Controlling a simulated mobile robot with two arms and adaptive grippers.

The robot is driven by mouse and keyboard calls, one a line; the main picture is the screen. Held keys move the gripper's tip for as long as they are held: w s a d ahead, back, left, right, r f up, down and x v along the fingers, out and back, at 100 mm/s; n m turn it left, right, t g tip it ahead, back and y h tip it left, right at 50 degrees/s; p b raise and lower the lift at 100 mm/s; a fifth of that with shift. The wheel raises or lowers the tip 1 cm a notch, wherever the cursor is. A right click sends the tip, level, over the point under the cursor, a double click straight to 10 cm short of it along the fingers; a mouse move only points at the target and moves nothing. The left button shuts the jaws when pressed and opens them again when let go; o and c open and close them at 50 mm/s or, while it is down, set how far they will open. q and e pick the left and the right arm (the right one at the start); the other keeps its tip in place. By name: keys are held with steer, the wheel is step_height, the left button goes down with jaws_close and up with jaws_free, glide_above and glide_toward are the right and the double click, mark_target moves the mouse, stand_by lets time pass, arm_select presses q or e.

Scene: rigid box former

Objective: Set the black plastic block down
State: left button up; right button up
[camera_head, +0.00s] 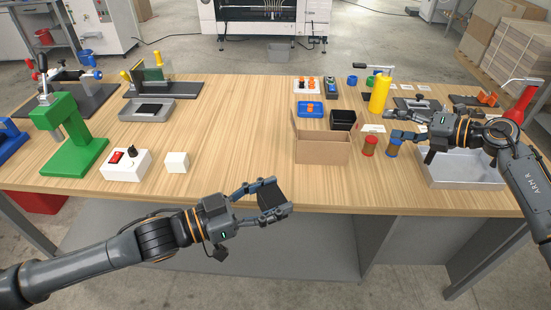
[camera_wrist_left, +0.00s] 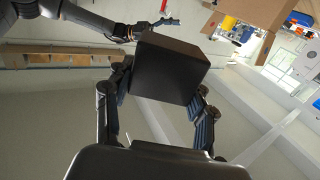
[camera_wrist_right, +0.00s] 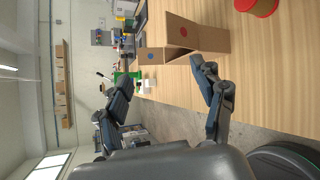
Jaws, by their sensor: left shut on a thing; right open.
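The black plastic block (camera_head: 271,195) is held by my left gripper (camera_head: 266,196), in front of the table's near edge in the head view. In the left wrist view the black block (camera_wrist_left: 170,68) sits between the two blue-padded fingers of my left gripper (camera_wrist_left: 160,95). My right gripper (camera_head: 412,143) is open over the right part of the table, close to the red and the blue-and-orange cylinders. In the right wrist view the fingers of my right gripper (camera_wrist_right: 165,100) are wide apart with nothing between them.
An open cardboard box (camera_head: 322,150) stands on the wooden table (camera_head: 235,140), with a black bin (camera_head: 343,120) behind it. A grey tray (camera_head: 460,172) is at right. A green press (camera_head: 75,140), white switch box (camera_head: 125,164) and white cube (camera_head: 176,162) stand left. The table's middle is clear.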

steer(key=s+a+r+n+g+y, duration=0.1)
steer(key=s+a+r+n+g, duration=0.15)
steer(key=a, duration=0.55)
steer(key=s+a+r+n+g, duration=0.1)
steer(key=a+r+g, duration=0.1)
steer(key=a+r, duration=0.35)
steer(key=n+g+h, duration=0.3)
steer(key=n+h, duration=0.1)
steer(key=h, duration=0.7)
glide_toward(272, 196)
steer(key=f, duration=0.3)
steer(key=w+f, duration=0.1)
steer(key=f, duration=0.3)
steer(key=a+f, duration=0.1)
steer(key=f, duration=0.3)
steer(key=shift+w+f, duration=0.15)
steer(key=shift+w, duration=0.1)
